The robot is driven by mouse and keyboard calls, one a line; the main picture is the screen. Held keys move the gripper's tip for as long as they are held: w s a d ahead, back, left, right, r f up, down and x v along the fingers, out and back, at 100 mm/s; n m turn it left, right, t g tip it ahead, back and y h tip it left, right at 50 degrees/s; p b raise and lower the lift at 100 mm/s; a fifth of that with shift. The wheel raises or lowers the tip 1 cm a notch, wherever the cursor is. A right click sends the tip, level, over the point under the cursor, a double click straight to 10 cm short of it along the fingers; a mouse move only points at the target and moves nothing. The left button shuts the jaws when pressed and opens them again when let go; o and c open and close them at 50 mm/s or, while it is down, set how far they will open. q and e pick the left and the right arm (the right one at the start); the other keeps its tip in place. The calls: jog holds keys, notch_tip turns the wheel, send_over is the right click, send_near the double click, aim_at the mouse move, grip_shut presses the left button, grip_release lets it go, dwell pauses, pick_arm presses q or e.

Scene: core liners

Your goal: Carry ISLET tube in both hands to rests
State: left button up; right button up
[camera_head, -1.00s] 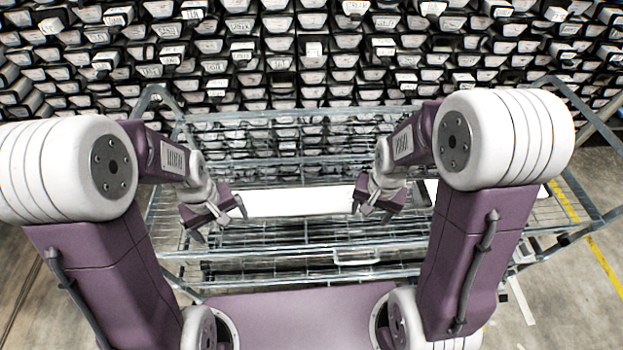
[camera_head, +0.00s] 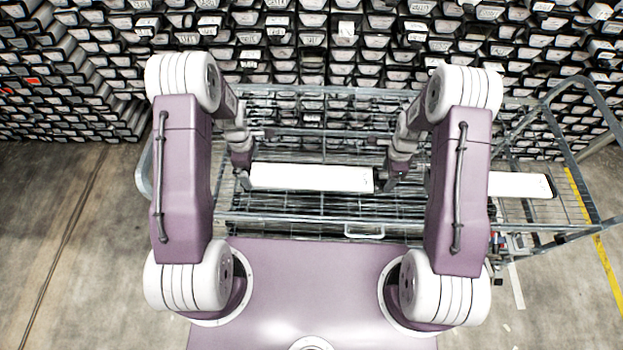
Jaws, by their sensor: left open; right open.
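A long white tube (camera_head: 312,178) lies level across the wire cart between my grippers, with a dark cap at its right end. A second white tube (camera_head: 522,185) shows at the right, its left part hidden behind my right arm. I cannot read a label on either, so I cannot tell which is ISLET. My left gripper (camera_head: 245,182) is open at the left end of the middle tube. My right gripper (camera_head: 390,184) is open just beyond its right end. The fingers are small and partly hidden, so contact is unclear.
A grey wire cart (camera_head: 365,234) stands in front of me, with its raised side frame (camera_head: 585,150) at the right. Behind it rises a dense rack of labelled boxes (camera_head: 345,40). Concrete floor (camera_head: 75,250) is open at the left, and a yellow line (camera_head: 597,240) runs at the right.

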aim_at(253, 173)
pick_arm(q)
notch_tip(253, 173, down, 4)
jog(key=shift+w+f, duration=0.1)
jog(key=shift+f, duration=0.05)
pick_arm(e)
notch_tip(253, 173, down, 4)
jog(key=shift+w+a+f, duration=0.1)
jog(key=shift+w, duration=0.05)
pick_arm(q)
jog(key=shift+f, duration=0.4)
pick_arm(e)
jog(key=shift+f, duration=0.45)
pick_arm(q)
jog(key=c, duration=1.4)
pick_arm(e)
grip_shut()
pick_arm(q)
jog(key=c, duration=0.6)
jog(key=shift+o, duration=0.2)
pick_arm(e)
jog(key=shift+r, duration=0.15)
